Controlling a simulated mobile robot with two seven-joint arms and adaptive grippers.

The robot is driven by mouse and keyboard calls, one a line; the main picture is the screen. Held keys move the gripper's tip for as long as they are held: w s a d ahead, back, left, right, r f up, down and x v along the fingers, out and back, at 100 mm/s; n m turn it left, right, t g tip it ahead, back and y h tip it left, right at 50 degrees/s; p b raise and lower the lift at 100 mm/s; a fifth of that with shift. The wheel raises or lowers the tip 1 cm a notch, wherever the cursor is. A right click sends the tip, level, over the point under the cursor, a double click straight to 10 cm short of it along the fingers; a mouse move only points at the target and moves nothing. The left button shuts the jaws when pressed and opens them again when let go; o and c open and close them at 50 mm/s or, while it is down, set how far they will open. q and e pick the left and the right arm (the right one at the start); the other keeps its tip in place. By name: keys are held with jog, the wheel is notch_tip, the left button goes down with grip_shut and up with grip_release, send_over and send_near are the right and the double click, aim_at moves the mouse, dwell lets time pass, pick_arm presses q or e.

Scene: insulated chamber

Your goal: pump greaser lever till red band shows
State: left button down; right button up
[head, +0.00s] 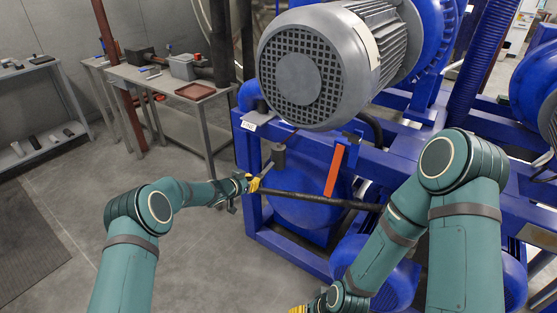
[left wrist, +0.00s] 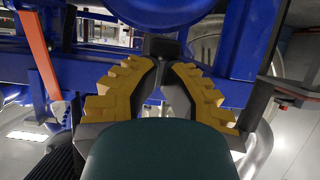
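The greaser appears to be the grey cylinder (head: 278,155) on the blue frame, with a thin dark lever-like part (head: 267,168) angling down from it. My left gripper (head: 256,184) is just below and left of this part. In the left wrist view, its yellow fingers (left wrist: 163,68) converge near a dark block (left wrist: 163,47); I cannot tell whether they touch or grip it. An orange-red strip (head: 335,170) stands right of the cylinder and also shows in the left wrist view (left wrist: 40,55). I cannot tell whether it is the red band. My right gripper (head: 299,309) is mostly cut off at the bottom edge.
A large grey motor (head: 303,75) overhangs the area from above. The blue frame (head: 252,205) and a black bar (head: 325,200) lie to the right of my left gripper. A workbench (head: 160,80) stands at the back left. The floor (head: 90,180) at left is clear.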

pick_arm(q)
jog(key=shift+w+d+f+b, duration=0.1)
jog(key=shift+f+b, duration=0.35)
jog(key=shift+f, duration=0.2)
jog(key=shift+w+d+f+b, duration=0.1)
jog(key=shift+f+b, duration=0.3)
jog(key=shift+f, duration=0.25)
jog(key=shift+w+d+f, duration=0.1)
jog(key=shift+f, duration=0.4)
jog(key=shift+w+d+f, duration=0.1)
jog(key=shift+f, duration=0.4)
notch_tip(320, 180, up, 7)
jog(key=s+a+p, duration=0.1)
jog(key=p, duration=0.3)
jog(key=shift+a+f, duration=0.15)
jog(key=shift+s, duration=0.1)
notch_tip(320, 180, up, 7)
jog(key=s+p, duration=0.1)
jog(key=p, duration=0.3)
jog(key=shift+a, duration=0.4)
jog(key=shift+f, duration=0.1)
